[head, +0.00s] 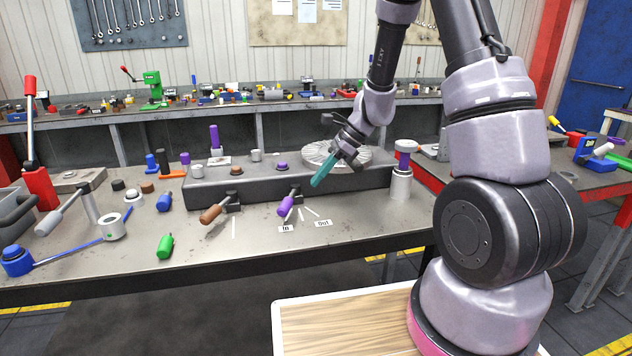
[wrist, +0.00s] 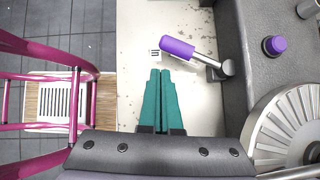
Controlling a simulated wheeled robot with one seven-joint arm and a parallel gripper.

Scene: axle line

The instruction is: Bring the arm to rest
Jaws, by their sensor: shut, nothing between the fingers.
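My gripper (head: 324,170) has long teal fingers and hangs over the front side of the grey fixture block on the bench, pointing down to the left. In the wrist view the fingers (wrist: 161,72) lie side by side, shut and empty. My arm reaches in from the right of the head view. A purple-handled lever (head: 287,205) stands out from the front of the block, left of and below my fingertips. In the wrist view the purple handle (wrist: 177,47) shows just beyond the fingertips, apart from them in the picture.
The grey block (head: 345,182) carries a ribbed round disc (head: 322,152) and a purple button (head: 281,166). A brown-handled lever (head: 214,213) is further left. A white cylinder with a purple band (head: 401,185) stands at right. The bench front (head: 350,233) is mostly clear; In and Out labels lie there.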

